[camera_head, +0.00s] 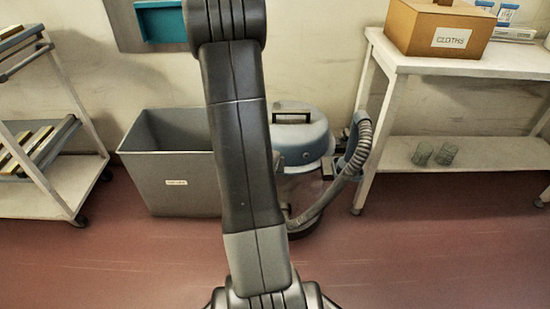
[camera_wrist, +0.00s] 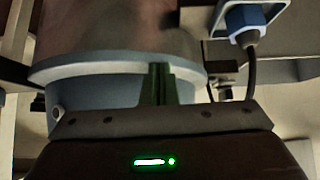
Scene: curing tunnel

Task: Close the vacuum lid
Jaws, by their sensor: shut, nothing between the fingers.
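The vacuum (camera_head: 300,165) stands on the floor in the middle of the head view, partly hidden by my arm. Its blue-grey domed lid (camera_head: 305,140) has a dark handle on top and lies over the drum; I cannot tell whether it is fully seated. In the wrist view a rounded blue-grey body with a pale rim (camera_wrist: 95,66), apparently part of the vacuum, fills the upper left. My gripper (camera_wrist: 158,75) is shut and empty, its fingers overlapping this rim in the picture; contact cannot be told. The gripper is not visible in the head view.
A ribbed hose (camera_head: 357,150) curves along the vacuum's right side. A grey bin (camera_head: 165,165) stands to its left, and a white table (camera_head: 425,65) with a cloths box (camera_head: 437,25) to its right. A shelf cart (camera_head: 75,180) is far left. The front floor is clear.

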